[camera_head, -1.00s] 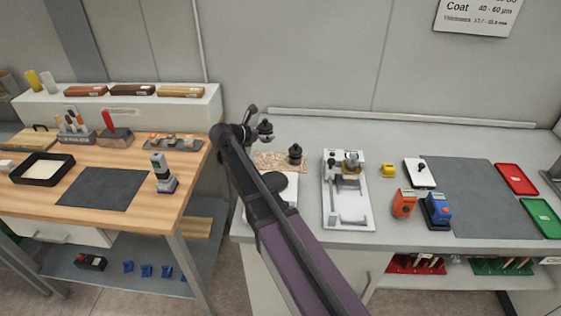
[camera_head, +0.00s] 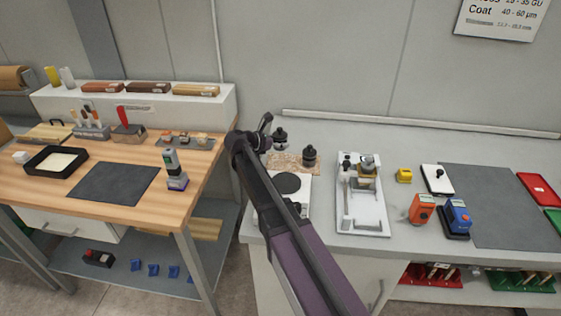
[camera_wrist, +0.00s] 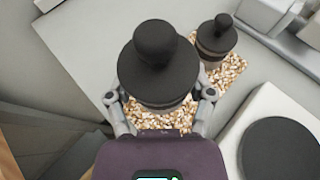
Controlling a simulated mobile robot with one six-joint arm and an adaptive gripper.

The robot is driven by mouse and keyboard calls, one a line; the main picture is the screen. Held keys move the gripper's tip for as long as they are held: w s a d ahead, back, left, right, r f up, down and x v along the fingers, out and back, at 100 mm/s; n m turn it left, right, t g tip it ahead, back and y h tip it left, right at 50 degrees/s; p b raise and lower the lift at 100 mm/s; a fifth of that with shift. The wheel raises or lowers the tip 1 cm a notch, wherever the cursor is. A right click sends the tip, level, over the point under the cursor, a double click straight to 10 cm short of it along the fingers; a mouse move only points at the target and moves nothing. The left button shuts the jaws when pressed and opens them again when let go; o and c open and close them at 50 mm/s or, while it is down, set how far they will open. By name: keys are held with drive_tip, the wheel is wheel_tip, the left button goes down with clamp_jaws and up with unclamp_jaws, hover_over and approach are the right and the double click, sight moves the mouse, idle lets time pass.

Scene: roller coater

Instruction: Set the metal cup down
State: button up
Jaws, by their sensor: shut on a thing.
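My gripper (camera_wrist: 160,105) is shut on a round metal cup (camera_wrist: 158,77) with a wide black top and a black knob. In the wrist view a finger stands on each side of it. The cup looks upright, over the speckled cork mat (camera_wrist: 176,124). In the head view the held cup (camera_head: 280,137) is at the back left of the mat (camera_head: 281,163). Its underside is hidden, and I cannot tell whether it touches the mat. A second, similar black-topped cup (camera_wrist: 216,37) stands on the mat, apart from the held one; it also shows in the head view (camera_head: 309,156).
A white device with a black disc (camera_head: 289,183) is just in front of the mat. A white fixture (camera_head: 361,213) stands to its right. The wall is close behind the mat. A wooden bench (camera_head: 205,160) is at the left, across a gap.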

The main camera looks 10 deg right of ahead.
sight(280, 162)
drive_tip(key=shift+f+b, duration=0.9)
drive_tip(key=shift+f, duration=0.4)
drive_tip(key=shift+f, duration=0.1)
drive_tip(key=shift+f+b, duration=1.75)
drive_tip(key=shift+b, duration=0.15)
drive_tip(key=shift+f, duration=0.2)
drive_tip(key=o, duration=1.3)
drive_tip(key=shift+r, duration=0.1)
drive_tip(key=shift+r, duration=0.2)
drive_tip(key=p+v, duration=0.4)
drive_tip(key=v, duration=0.8)
drive_tip(key=shift+p, duration=0.35)
